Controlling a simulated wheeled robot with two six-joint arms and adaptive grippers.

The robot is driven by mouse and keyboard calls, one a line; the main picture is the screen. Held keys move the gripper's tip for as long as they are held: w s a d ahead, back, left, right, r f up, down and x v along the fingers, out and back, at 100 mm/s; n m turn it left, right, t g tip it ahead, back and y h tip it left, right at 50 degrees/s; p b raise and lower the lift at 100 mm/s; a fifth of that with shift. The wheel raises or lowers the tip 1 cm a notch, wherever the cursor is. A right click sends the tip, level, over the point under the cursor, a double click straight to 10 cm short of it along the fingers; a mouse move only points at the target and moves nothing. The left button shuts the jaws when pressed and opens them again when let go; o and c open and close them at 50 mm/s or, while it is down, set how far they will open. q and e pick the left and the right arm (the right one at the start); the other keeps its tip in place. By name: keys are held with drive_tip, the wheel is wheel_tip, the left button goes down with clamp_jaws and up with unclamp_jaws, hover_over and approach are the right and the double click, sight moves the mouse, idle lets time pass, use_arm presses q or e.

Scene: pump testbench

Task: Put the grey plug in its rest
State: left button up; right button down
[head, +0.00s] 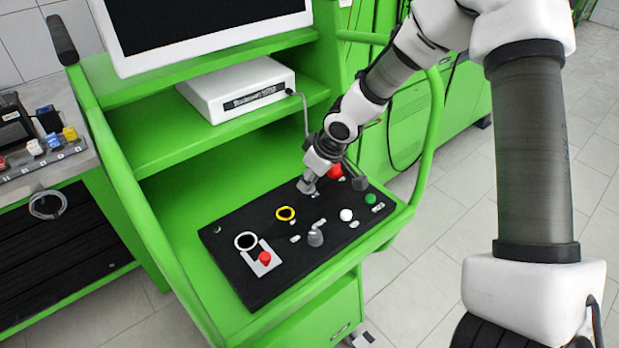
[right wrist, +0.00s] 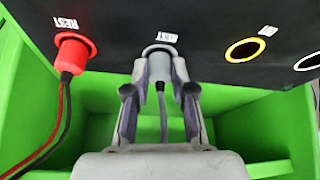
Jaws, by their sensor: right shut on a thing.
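My right gripper (head: 307,186) is at the far part of the black panel (head: 225,262) in the head view. In the right wrist view its two fingers (right wrist: 160,82) are shut on the grey plug (right wrist: 160,66), one on each side. The plug's nose points at the panel, at a light ring (right wrist: 159,49) under a REST label. The plug's front meets the ring in the picture; how deep it sits is hidden. A grey cable hangs from its back between the fingers. My left gripper is not in view.
A red plug (right wrist: 75,52) with red and black cables sits in the neighbouring REST. A yellow-ringed socket (head: 285,213), a white-ringed socket (head: 246,241), a red button (head: 264,257), a grey knob (head: 316,238), a white button (head: 346,214) and a green button (head: 370,198) are on the panel.

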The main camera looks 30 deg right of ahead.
drive_tip(key=c, duration=0.5)
unclamp_jaws()
drive_tip(key=shift+r+p, duration=3.65)
drive_tip(key=shift+r, duration=0.35)
drive_tip(key=shift+f, duration=0.15)
